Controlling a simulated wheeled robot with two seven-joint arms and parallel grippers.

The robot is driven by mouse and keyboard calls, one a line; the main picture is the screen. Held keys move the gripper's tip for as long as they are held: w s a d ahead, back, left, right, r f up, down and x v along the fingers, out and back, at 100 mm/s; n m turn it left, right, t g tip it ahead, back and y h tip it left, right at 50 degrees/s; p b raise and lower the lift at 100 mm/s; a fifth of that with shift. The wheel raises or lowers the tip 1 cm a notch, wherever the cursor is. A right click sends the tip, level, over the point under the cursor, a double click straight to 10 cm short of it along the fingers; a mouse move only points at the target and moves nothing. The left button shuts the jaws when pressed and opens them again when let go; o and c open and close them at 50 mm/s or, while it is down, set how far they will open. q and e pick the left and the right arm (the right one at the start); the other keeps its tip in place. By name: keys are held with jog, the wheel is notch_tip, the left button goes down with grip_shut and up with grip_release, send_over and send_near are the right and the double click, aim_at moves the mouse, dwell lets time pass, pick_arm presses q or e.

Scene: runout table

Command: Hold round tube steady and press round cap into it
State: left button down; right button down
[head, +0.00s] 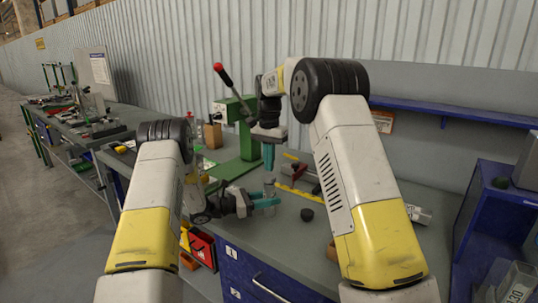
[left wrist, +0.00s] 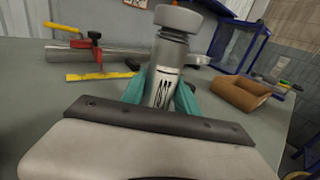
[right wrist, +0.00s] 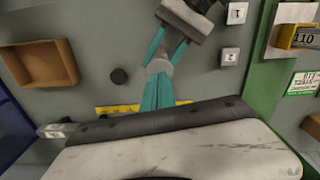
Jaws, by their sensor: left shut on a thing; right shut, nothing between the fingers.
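The round tube (left wrist: 162,82) is grey metal with a dark printed label. It stands in my left gripper (head: 268,202), whose teal fingers are shut around it above the bench. The round cap (left wrist: 179,18) is a grey disc at the tube's top, with a narrower dark band below it. How deep it sits is unclear. In the right wrist view the cap's round top (right wrist: 159,67) shows at the fingertips of my right gripper (right wrist: 157,80). In the head view my right gripper (head: 268,157) is shut and empty, pointing down just above the tube; contact cannot be told.
A black round puck (head: 307,214) lies on the bench right of the tube. A yellow ruler (left wrist: 100,76) and red-handled clamp (left wrist: 96,50) lie behind. A green press (head: 248,140) stands at the back left. An orange-brown open box (right wrist: 38,65) and blue shelf unit (head: 480,215) are at right.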

aim_at(269, 175)
jog(key=shift+f, duration=0.8)
jog(key=shift+f, duration=0.7)
jog(key=shift+r, duration=0.1)
notch_tip(269, 175, up, 15)
jog(key=shift+f, duration=0.2)
dwell(0.5)
pick_arm(q)
jog(key=c, duration=0.8)
grip_release()
jog(key=shift+c, duration=0.2)
